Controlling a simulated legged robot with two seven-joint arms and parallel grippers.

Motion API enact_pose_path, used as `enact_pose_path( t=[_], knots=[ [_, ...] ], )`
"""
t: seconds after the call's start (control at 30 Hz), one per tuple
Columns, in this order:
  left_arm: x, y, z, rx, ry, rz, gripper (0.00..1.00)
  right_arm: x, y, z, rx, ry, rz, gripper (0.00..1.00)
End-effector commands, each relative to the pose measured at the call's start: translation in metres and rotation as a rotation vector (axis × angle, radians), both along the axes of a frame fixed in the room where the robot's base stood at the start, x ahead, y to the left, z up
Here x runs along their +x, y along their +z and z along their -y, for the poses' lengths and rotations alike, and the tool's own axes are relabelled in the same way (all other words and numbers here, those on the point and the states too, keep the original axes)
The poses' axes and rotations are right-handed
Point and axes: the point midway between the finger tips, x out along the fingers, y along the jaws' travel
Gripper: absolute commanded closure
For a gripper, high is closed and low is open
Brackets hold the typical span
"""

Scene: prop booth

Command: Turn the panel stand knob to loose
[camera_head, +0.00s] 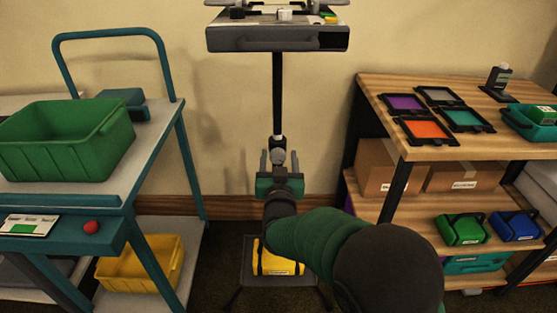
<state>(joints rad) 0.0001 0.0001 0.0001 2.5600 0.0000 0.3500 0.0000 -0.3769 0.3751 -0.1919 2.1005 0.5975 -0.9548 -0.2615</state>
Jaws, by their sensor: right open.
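The panel stand is a black upright pole (278,95) in the middle, with a dark grey panel head (270,39) on top. A grey rounded knob (278,158) shows just below a collar (277,141) on the pole. My right gripper (278,161) is open and points up at the pole, its two grey fingers on either side of the knob. I cannot tell whether either finger touches the knob. My right arm hides the lower pole. My left gripper is out of view.
A cart with a green bin (66,141) stands left, above a yellow bin (140,263). A wooden shelf (470,150) with coloured frames and boxes stands right. A yellow case (280,262) rests on the stand's low base (246,272).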

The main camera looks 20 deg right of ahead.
Motion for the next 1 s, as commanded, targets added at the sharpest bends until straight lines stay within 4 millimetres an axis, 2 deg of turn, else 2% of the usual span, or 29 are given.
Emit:
enact_pose_path(
  t=[0.13,0.57,0.67,0.87,1.0],
  knots=[
    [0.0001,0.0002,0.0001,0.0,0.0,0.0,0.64,-0.0002,0.0004,-0.0015,0.0,0.001,0.0,0.42],
    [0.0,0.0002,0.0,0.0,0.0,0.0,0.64,-0.0004,0.0005,-0.0025,0.0,0.003,0.0,0.98],
    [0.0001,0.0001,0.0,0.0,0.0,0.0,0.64,-0.0004,0.0004,-0.0022,0.008,0.002,0.002,1.0],
    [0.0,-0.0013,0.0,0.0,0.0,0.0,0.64,-0.0003,0.0,-0.0014,0.15,0.0,0.043,1.0],
    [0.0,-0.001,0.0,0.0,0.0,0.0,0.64,-0.0003,0.0003,-0.0021,0.159,0.001,0.046,1.0]
  ],
)
